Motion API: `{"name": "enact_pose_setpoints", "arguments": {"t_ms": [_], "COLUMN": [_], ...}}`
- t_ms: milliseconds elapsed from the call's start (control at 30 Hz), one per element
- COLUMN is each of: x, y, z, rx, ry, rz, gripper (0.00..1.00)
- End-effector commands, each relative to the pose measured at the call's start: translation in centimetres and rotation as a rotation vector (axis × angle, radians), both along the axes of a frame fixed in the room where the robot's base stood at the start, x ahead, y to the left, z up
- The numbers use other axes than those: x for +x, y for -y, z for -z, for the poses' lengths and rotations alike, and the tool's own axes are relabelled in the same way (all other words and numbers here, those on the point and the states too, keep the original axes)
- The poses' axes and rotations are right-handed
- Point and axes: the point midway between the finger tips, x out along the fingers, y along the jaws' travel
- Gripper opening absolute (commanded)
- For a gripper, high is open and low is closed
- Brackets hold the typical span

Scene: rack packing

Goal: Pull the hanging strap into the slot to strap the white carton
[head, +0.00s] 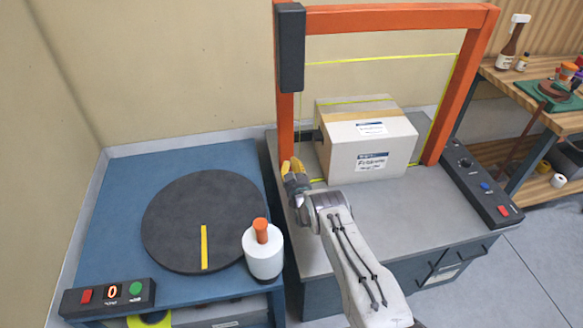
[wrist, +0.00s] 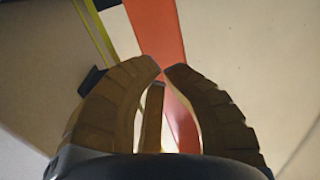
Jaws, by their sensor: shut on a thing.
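The white carton (head: 372,148), with printed labels, sits on the grey bench inside the orange arch. The thin yellow strap (head: 380,60) runs along the arch's top and down its right side, with a stretch near the left post. Yellow also shows across the carton's top and low at its left. A dark block (head: 311,136), perhaps the slot part, sits between left post and carton. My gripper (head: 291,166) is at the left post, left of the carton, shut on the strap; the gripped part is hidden. In the wrist view the fingertips (wrist: 163,70) nearly meet, with strap (wrist: 98,28) behind them.
The orange arch (head: 467,85) stands over the grey bench (head: 425,185), with a control strip (head: 478,185) at right. Left is a blue table (head: 115,190) with a black turntable (head: 180,225) and a white, orange-topped container (head: 262,255). A cluttered wooden shelf (head: 525,85) stands at right.

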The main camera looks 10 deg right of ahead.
Motion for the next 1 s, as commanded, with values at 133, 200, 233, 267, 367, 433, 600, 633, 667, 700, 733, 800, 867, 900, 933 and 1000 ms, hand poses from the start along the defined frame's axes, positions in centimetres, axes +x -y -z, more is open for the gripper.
{"name": "enact_pose_setpoints", "arguments": {"t_ms": [133, 200, 233, 267, 367, 433, 600, 633, 667, 700, 733, 800, 867, 900, 933, 1000], "x": [0.05, 0.04, 0.04, 0.04, 0.04, 0.04, 0.01, 0.01, 0.00, 0.00, -0.01, -0.01, -0.02, -0.03, -0.05, -0.14], "y": [-0.12, -0.13, -0.13, -0.13, -0.13, -0.13, -0.09, -0.08, -0.08, -0.07, -0.06, -0.05, -0.04, -0.04, -0.03, -0.03], "z": [-0.08, -0.11, -0.11, -0.11, -0.10, -0.09, -0.03, -0.02, 0.00, 0.01, 0.02, 0.04, 0.05, 0.06, 0.07, 0.08], "rx": [0.000, 0.000, 0.000, 0.000, 0.000, 0.000, 0.000, 0.000, 0.000, 0.000, 0.000, 0.000, 0.000, 0.000, 0.000, 0.000], "ry": [0.004, 0.003, 0.003, 0.003, 0.003, 0.003, 0.002, 0.002, 0.001, 0.001, 0.001, 0.001, 0.000, 0.000, 0.000, -0.001], "rz": [-0.002, -0.002, -0.002, -0.002, -0.002, -0.002, -0.001, -0.001, -0.001, -0.001, -0.001, -0.001, -0.001, -0.001, 0.000, 0.000], "gripper": [0.00, 0.00, 0.00, 0.00, 0.00, 0.14, 0.30, 0.32, 0.35, 0.36, 0.36, 0.36, 0.36, 0.36, 0.36, 0.36]}}
